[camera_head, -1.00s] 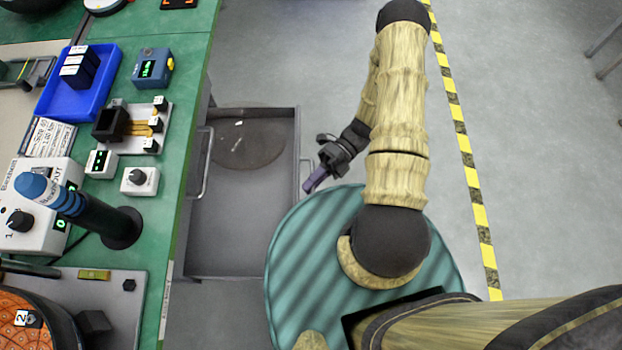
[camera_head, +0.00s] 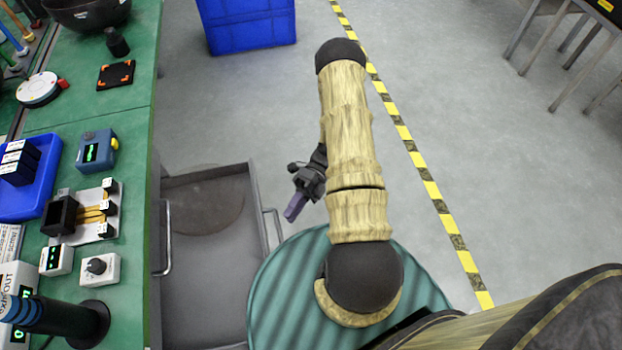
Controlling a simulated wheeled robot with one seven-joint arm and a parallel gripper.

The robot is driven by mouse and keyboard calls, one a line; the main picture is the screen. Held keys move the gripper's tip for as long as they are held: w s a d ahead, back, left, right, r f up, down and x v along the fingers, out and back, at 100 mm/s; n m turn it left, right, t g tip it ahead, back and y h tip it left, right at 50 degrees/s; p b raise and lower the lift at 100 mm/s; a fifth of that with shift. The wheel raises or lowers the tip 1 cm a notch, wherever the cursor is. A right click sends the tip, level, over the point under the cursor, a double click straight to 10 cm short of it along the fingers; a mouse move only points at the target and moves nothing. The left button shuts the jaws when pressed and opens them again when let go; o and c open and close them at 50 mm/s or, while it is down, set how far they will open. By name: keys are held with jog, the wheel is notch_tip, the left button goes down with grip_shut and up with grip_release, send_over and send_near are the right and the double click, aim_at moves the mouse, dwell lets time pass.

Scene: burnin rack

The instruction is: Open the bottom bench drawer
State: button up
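A grey bench drawer (camera_head: 212,273) stands pulled out from under the green bench, its inside open to view. Its front panel carries a bar handle (camera_head: 273,230) on the right side. A second bar handle (camera_head: 166,240) shows at the bench front and seems to belong to a closed drawer higher up.
The green bench (camera_head: 125,165) runs along the left with a blue tray (camera_head: 45,185) and small devices on it. A blue crate (camera_head: 250,25) stands on the floor at the back. Yellow-black tape (camera_head: 418,160) crosses the floor at the right. The floor beyond the drawer is clear.

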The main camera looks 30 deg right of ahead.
jog(key=v, duration=1)
jog(key=shift+w+d, duration=0.15)
jog(key=shift+d, duration=0.15)
jog(key=shift+r, duration=0.1)
jog(key=s+a+r+n+t+h, duration=0.1)
jog(key=a+r+n+t+h, duration=0.3)
jog(key=r+n, duration=0.5)
jog(key=s+a+r+n+t+h, duration=0.1)
jog(key=a+r+n+t+h, duration=0.3)
jog(key=n, duration=0.8)
jog(key=s+a+r+n+t+h, duration=0.1)
jog(key=r+n+t+h, duration=0.2)
jog(key=r+n+h, duration=0.6)
notch_tip(320, 180, up, 22)
jog(key=n+y+p, duration=0.1)
jog(key=y+p, duration=0.2)
jog(key=p, duration=2)
jog(key=shift+w+a+n, duration=0.15)
jog(key=shift+a+n, duration=0.05)
jog(key=shift+n, duration=0.1)
